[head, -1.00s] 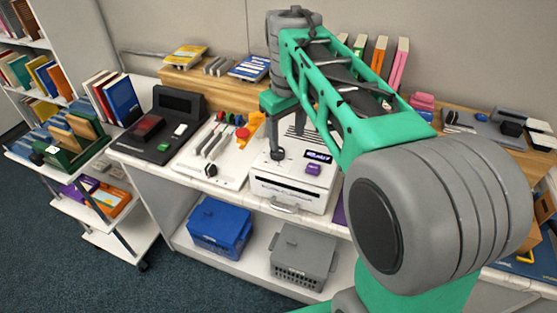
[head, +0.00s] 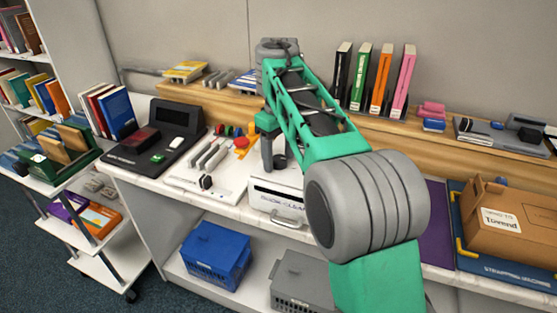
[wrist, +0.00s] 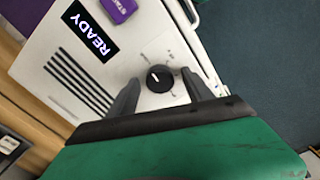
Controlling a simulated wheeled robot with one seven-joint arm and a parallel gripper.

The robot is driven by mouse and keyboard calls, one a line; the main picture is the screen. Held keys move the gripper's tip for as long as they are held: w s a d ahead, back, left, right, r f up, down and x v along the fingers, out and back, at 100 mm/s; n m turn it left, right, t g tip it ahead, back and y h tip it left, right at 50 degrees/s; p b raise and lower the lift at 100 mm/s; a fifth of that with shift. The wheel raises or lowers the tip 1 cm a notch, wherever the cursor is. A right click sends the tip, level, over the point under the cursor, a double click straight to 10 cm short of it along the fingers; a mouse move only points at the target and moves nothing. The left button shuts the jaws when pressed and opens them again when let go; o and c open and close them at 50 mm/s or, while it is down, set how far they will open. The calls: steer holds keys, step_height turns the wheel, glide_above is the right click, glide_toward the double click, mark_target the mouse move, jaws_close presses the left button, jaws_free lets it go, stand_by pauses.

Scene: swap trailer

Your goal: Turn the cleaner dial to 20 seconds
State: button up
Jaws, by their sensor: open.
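The cleaner is a white box (head: 272,200) on the counter, partly hidden behind my arm in the head view. In the wrist view its top (wrist: 85,60) shows a lit display reading READY (wrist: 89,37), a purple START button (wrist: 118,10) and dark vent slots. The cleaner dial (wrist: 159,79) is a round black knob with a white mark pointing toward the upper left of the picture; the printing around it is too small to read. My gripper (wrist: 160,80) is open, with one finger on each side of the dial. Contact cannot be told.
A white panel with levers and a knob (head: 206,182) stands just left of the cleaner. A black device (head: 160,135) is further left. A brown box (head: 505,225) lies at the right. Blue (head: 215,255) and grey (head: 300,285) bins sit on the shelf below.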

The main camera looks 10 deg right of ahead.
jaws_close()
stand_by(0.6)
steer(key=shift+m, duration=0.4)
steer(key=m, duration=1.7)
steer(key=shift+p, duration=0.3)
steer(key=m, duration=0.6)
